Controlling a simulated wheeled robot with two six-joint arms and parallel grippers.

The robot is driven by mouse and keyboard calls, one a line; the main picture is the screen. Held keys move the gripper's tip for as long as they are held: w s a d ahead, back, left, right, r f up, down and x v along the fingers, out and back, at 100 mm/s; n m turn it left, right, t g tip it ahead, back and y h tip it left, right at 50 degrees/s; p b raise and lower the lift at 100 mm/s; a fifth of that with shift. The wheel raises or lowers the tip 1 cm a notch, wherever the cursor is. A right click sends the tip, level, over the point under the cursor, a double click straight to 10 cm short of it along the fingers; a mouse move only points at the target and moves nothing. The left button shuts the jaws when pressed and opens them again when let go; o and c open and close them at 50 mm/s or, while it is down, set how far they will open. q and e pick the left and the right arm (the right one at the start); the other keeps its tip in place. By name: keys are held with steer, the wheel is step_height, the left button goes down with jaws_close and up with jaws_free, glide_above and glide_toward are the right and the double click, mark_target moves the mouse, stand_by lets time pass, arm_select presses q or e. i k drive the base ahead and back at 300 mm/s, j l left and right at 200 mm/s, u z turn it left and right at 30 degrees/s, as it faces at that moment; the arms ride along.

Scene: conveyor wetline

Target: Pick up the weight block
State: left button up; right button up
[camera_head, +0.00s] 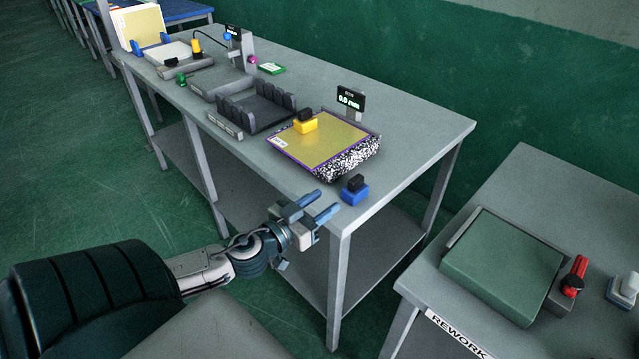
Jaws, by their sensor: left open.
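A blue block with a black knob (354,193) stands upright near the front right corner of the grey table. A yellow block with a black knob (305,124) sits on a gold plate with a purple edge. I cannot tell which of the two is the weight block. My left gripper (325,204) is open and empty at the table's front edge. Its blue fingers point right toward the blue block, apart from it in the picture. My right gripper is not in view.
The plate (335,150) lies on a speckled base, with a small display (350,99) behind it. A black slotted rack (256,108) stands to its left. A second table with a green pad (502,265) and red handle (574,276) is at right.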

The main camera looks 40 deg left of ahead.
mark_target(305, 122)
steer(key=u, duration=1.4)
